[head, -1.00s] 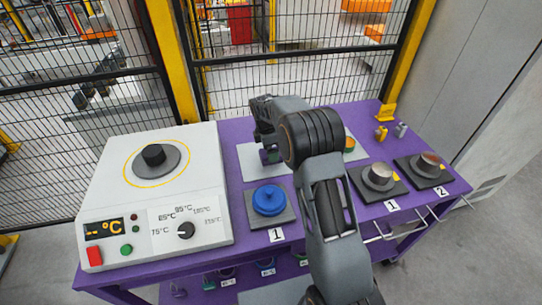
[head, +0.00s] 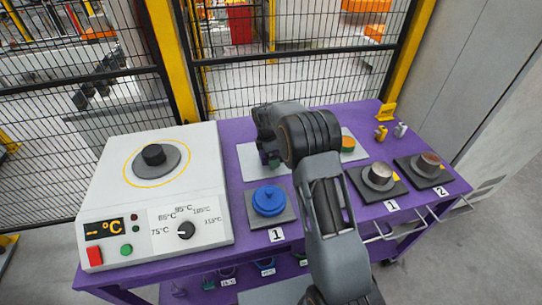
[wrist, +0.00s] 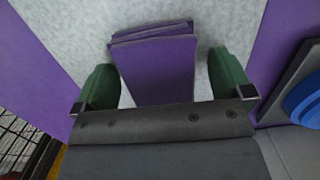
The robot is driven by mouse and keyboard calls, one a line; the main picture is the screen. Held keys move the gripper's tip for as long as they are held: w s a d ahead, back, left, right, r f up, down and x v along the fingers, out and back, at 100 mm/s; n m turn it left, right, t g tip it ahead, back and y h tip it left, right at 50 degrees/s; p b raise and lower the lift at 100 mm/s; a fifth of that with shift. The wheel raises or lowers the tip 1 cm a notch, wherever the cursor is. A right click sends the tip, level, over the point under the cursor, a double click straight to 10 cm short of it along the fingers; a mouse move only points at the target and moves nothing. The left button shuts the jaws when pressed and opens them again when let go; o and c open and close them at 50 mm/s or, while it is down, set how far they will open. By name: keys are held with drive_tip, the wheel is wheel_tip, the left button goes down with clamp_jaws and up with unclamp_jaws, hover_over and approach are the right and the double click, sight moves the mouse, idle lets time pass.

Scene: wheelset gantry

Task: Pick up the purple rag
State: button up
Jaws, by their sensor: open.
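The purple rag (wrist: 157,65) is a folded stack lying on a light grey mat (wrist: 75,22) in the wrist view. My gripper (wrist: 166,80) is open, with one green finger on each side of the rag. A small gap shows between the rag and each finger. The near end of the rag is hidden under the gripper body. In the head view my gripper (head: 271,160) is over the light mat (head: 249,157) on the purple table, and the arm hides the rag there.
A blue round part (head: 269,200) sits on a grey plate close in front of the mat. A white heater box (head: 155,190) stands left. Two metal parts on dark plates (head: 379,176) (head: 428,164) are at the right. A mesh fence (head: 290,80) stands behind the table.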

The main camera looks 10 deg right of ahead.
drive_tip(key=c, duration=1)
drive_tip(key=shift+r, duration=0.3)
drive_tip(key=r, duration=0.3)
drive_tip(key=shift+s+r, duration=0.25)
drive_tip(key=shift+r, duration=0.1)
drive_tip(key=s+r, duration=0.3)
drive_tip(key=s, duration=0.1)
drive_tip(key=s+r, duration=0.3)
drive_tip(key=s, duration=0.2)
drive_tip(key=s+r+b, duration=0.1)
drive_tip(key=s+r, duration=0.2)
drive_tip(key=s, duration=0.1)
drive_tip(key=shift+s, duration=0.3)
